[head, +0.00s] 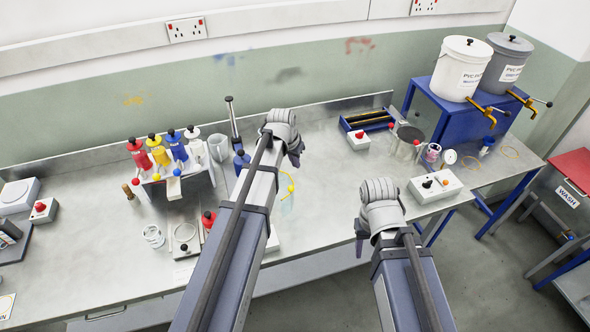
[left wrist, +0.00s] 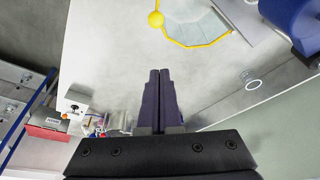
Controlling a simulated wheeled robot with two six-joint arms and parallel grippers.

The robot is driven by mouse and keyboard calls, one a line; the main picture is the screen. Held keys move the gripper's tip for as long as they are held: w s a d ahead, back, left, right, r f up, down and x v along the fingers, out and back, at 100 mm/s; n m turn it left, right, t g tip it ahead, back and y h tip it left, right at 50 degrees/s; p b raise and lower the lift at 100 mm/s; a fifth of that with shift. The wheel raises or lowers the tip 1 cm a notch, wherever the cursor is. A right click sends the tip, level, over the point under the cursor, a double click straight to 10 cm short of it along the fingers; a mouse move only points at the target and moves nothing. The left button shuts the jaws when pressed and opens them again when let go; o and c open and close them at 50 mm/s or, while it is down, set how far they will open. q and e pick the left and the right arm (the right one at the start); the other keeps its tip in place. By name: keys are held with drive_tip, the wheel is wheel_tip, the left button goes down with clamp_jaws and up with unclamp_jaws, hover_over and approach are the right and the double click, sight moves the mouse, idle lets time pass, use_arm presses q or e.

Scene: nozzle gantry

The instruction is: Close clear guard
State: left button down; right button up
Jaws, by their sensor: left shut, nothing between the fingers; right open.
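The clear guard (head: 287,203) is a see-through panel with a yellow edge and a yellow ball knob. In the head view it stands just right of my left forearm, which hides part of its surroundings. In the left wrist view the guard (left wrist: 205,22) is at the top, cut off by the frame edge, its yellow knob left of it. My left gripper (head: 299,160) is shut and empty, beyond the guard over the bench; its closed fingers (left wrist: 159,75) point below the knob in the wrist view, apart from it. My right gripper (head: 360,246) hangs at the bench's front edge; its fingers are small here.
A rack (head: 178,185) with several coloured bottles stands left of my left arm. A blue tray (head: 367,120) and a white box with a red button (head: 358,140) are at the back. A switch box (head: 435,185) lies right of my right gripper. Bench between the arms is clear.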

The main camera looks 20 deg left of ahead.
use_arm(q)
drive_tip(key=b+x, duration=1.1)
drive_tip(key=s, duration=0.1)
drive_tip(key=s+r+p, duration=0.1)
drive_tip(key=s+a+p, duration=0.1)
drive_tip(key=s, duration=0.1)
drive_tip(key=shift+s+r, duration=0.1)
drive_tip(key=shift+r, duration=0.3)
drive_tip(key=shift+s, duration=0.15)
